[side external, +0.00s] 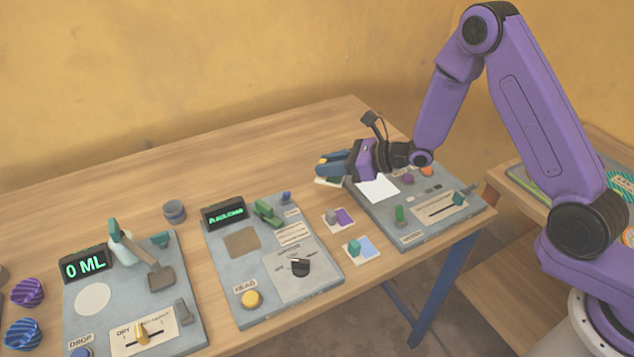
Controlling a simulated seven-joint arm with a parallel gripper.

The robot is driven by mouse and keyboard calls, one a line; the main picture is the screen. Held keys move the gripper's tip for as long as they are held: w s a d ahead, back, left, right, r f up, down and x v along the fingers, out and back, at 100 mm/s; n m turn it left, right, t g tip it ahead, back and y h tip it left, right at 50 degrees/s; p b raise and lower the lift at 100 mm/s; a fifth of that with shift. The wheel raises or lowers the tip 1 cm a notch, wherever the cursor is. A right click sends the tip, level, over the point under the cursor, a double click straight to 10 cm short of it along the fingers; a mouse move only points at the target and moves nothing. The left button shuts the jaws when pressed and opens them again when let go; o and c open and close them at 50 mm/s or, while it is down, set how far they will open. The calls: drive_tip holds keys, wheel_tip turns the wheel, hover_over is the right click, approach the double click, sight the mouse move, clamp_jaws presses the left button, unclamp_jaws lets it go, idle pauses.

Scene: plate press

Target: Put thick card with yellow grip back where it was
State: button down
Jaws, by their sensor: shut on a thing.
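My gripper (322,166) is at the back edge of the right-hand panel, its blue fingers pointing left. It is shut on the yellow grip (321,161) of a thick card (326,182). The card shows only as a pale edge with some green below the fingers; most of it is hidden. I cannot tell whether the card touches the table or hangs just above it.
A grey-grip card with purple (345,216) and a teal-grip card with blue (367,246) lie between the middle panel (225,262) and right panel (415,232). A white square (378,189) is on the right panel. The table's back left is clear.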

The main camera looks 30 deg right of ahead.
hover_over(317, 194)
drive_tip(key=f, duration=0.4)
drive_tip(key=shift+s+f, duration=0.2)
drive_tip(key=shift+s, duration=0.1)
drive_tip(key=shift+w+f, duration=0.15)
drive_tip(key=shift+f, duration=0.75)
drive_tip(key=shift+w+f, duration=0.1)
drive_tip(key=shift+f, duration=0.75)
drive_tip(key=shift+f, duration=0.15)
drive_tip(key=c, duration=0.9)
unclamp_jaws()
drive_tip(key=v, duration=1.2)
drive_tip(key=shift+a+r, duration=0.1)
drive_tip(key=shift+r, duration=0.15)
